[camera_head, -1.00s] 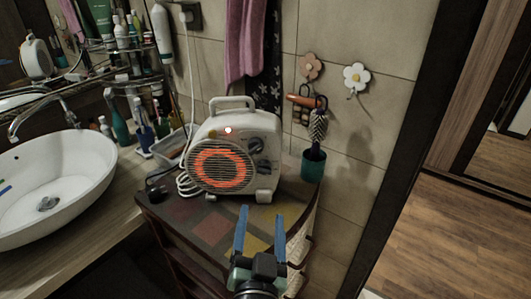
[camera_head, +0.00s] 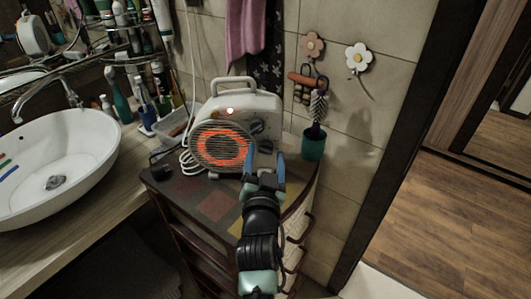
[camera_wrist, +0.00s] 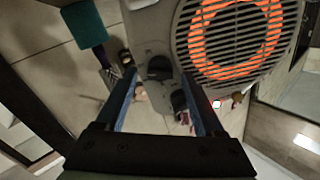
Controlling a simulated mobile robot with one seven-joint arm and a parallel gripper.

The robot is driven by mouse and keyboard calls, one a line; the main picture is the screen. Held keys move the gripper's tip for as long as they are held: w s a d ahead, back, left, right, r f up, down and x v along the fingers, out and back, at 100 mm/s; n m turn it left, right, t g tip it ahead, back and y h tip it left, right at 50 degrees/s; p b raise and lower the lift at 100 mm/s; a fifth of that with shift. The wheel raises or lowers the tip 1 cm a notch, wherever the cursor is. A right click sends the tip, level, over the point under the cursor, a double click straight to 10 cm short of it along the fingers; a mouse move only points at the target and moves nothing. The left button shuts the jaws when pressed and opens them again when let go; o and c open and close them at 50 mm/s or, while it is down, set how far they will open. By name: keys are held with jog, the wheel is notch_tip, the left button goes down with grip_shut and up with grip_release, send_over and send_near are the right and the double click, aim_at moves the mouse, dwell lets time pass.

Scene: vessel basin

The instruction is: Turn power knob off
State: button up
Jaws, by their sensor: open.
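A white fan heater (camera_head: 232,100) stands on the cabinet with its round grille glowing orange and a small light lit above the grille. It has two dark knobs beside the grille. The upper knob (camera_head: 257,127) shows in the head view; the lower one is mostly hidden by my gripper. The wrist view is upside down and shows the lower knob (camera_wrist: 160,67) and the upper knob (camera_wrist: 179,101). I cannot tell which is the power knob. My gripper (camera_head: 264,162) is open before the heater's right front, its blue fingers appearing on either side of the lower knob. Contact is unclear.
A teal cup holding a brush (camera_head: 313,143) stands right of the heater. A white cable (camera_head: 187,160) lies at its left. The washbasin (camera_head: 60,165) is further left. The tiled wall (camera_head: 400,60) is behind; wooden floor is open at right.

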jog(key=shift+w, duration=0.3)
jog(key=shift+c, duration=0.2)
grip_shut()
